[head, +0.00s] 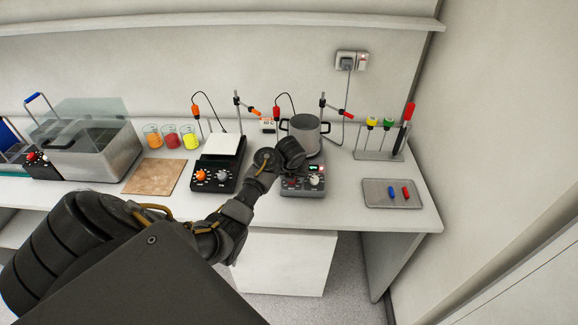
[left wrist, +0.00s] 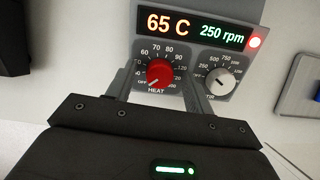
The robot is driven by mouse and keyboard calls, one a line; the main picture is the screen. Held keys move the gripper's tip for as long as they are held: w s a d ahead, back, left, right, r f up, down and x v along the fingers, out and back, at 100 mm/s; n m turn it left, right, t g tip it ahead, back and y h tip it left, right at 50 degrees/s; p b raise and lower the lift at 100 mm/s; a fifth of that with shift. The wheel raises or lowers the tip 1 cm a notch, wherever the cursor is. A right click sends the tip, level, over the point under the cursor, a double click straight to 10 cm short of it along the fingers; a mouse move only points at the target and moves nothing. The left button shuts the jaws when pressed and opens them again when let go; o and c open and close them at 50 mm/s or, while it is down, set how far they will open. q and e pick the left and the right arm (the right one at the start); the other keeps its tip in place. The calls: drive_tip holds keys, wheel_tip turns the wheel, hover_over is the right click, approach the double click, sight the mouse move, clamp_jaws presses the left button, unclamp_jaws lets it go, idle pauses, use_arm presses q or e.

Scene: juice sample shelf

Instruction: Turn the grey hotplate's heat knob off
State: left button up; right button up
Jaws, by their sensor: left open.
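The grey hotplate (head: 303,190) stands on the bench below the metal pot (head: 304,132). In the left wrist view, its panel (left wrist: 205,60) shows a lit display (left wrist: 195,27) reading 65 C and 250 rpm. The red heat knob (left wrist: 160,72) is on the left, with a pale mark at its lower left. The grey stir knob (left wrist: 219,81) is on the right. My left gripper (left wrist: 161,82) is open, with one finger on each side of the heat knob; contact cannot be told. In the head view, my left gripper (head: 291,153) partly covers the hotplate. My right gripper is out of view.
A black hotplate (head: 217,180) with an orange knob stands to the left. A tray (head: 376,199) with blue and red pieces lies to the right. A rack (head: 378,154) and clamp stands are behind. Bench is clear between hotplate and tray.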

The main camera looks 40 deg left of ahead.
use_arm(q)
drive_tip(key=v, duration=1.1)
drive_tip(key=s+d+f+n+b, duration=0.1)
drive_tip(key=s+d+f+n, duration=0.3)
drive_tip(key=s+f+n, duration=0.3)
drive_tip(key=s+d+f+n+b, duration=0.2)
drive_tip(key=s+d+f+n, duration=0.3)
drive_tip(key=f, duration=0.4)
drive_tip(key=s+d+f+n+h+b, duration=0.1)
drive_tip(key=s+f+n+b, duration=0.1)
drive_tip(key=f, duration=0.6)
drive_tip(key=s+d+f+n+h+b, duration=0.1)
drive_tip(key=d+f+n+b, duration=0.1)
drive_tip(key=f, duration=0.7)
drive_tip(key=shift+s+d+n+g, duration=0.25)
drive_tip(key=shift+s+n+g, duration=0.15)
drive_tip(key=shift+n, duration=0.4)
drive_tip(key=shift+r, duration=0.1)
